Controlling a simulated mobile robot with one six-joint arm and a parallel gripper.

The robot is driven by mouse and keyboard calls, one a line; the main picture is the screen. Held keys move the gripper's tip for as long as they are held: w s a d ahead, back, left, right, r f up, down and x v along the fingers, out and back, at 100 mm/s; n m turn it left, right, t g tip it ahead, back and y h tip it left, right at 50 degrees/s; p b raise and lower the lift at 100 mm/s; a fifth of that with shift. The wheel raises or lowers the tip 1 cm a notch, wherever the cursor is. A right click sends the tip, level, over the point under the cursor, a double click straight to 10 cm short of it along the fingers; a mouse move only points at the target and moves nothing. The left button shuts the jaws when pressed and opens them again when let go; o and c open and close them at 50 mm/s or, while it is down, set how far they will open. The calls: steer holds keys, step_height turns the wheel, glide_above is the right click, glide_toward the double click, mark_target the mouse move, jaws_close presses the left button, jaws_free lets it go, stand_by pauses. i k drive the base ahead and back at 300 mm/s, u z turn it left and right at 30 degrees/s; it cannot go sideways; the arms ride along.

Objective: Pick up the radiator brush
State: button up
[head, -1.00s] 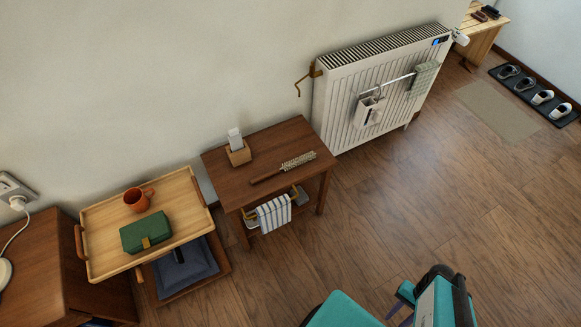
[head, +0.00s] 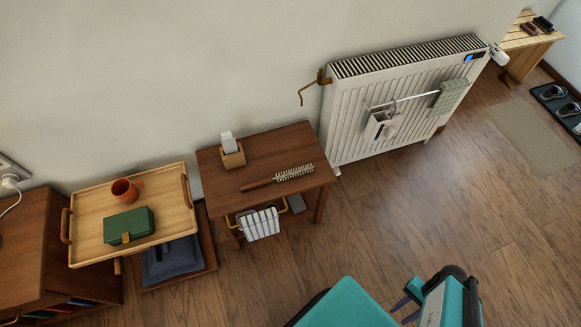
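The radiator brush (head: 294,173) lies flat on top of a small dark wooden table (head: 217,185). Its pale bristled head points right and its dark wooden handle points left. My gripper (head: 404,305) shows in part at the bottom of the head view, beside my teal arm parts. It is well apart from the brush, to the lower right and over the floor. Its fingers are partly hidden, so I cannot tell whether they are open or shut.
A wooden box with a white card (head: 233,158) stands behind the brush. A striped towel (head: 261,224) hangs below the tabletop. The white radiator (head: 350,117) stands to the right. A tray (head: 88,228) with a mug (head: 124,190) and green box (head: 129,224) is left. Floor in front is clear.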

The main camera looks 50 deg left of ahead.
mark_target(260, 183)
steer(key=i, duration=0.75)
steer(key=z, duration=0.4)
steer(key=k, duration=0.2)
steer(key=u, duration=3.1)
